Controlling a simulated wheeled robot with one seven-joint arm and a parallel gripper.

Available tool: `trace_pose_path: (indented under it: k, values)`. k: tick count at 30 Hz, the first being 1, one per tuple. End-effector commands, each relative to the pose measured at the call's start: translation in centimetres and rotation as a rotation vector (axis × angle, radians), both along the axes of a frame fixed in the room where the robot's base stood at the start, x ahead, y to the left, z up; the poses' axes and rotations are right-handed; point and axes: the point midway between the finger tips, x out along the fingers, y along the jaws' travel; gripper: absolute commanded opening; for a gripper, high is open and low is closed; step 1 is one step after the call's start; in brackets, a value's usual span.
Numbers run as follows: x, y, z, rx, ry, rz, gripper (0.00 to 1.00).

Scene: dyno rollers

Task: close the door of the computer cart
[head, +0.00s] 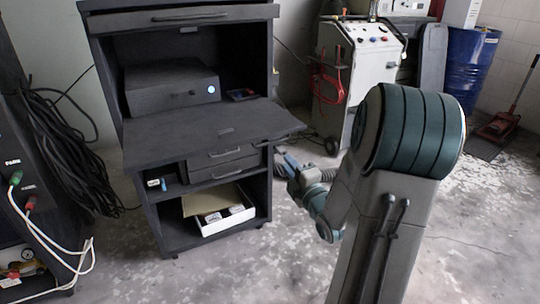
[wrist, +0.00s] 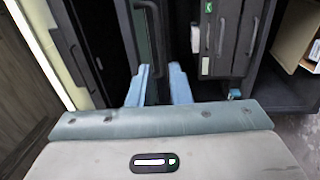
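The computer cart (head: 97,60) is a tall dark grey cabinet at the left of the head view. Its door (head: 190,136) is hinged down and lies out roughly level, like a shelf, with a small handle on it. My gripper (head: 285,168) is low at the cart's right side, just below the door's right front corner. In the wrist view its two blue fingers (wrist: 160,84) are apart. A dark panel, seemingly the door (wrist: 148,50), reaches between or just beyond them. I cannot tell whether they touch it. My forearm hides nothing of the door.
Two drawers (head: 225,168) and a white box (head: 228,222) on the lower shelf sit under the door. A dark computer case (head: 165,88) stands inside the cart. A white machine with red hoses (head: 370,65) stands behind right. The floor in front is clear.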

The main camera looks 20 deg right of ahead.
Motion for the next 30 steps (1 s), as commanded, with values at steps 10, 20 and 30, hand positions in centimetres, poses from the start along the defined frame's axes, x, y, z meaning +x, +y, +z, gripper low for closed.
trace_pose_path:
  k: [10, 20, 30]
  values:
    - [2.1, -0.2, -0.2, -0.023, -0.050, 0.006, 0.18]
    - [9.0, 0.0, 0.8, -0.022, -0.050, 0.005, 0.18]
    - [13.0, 0.1, 1.5, -0.020, -0.048, 0.003, 0.18]
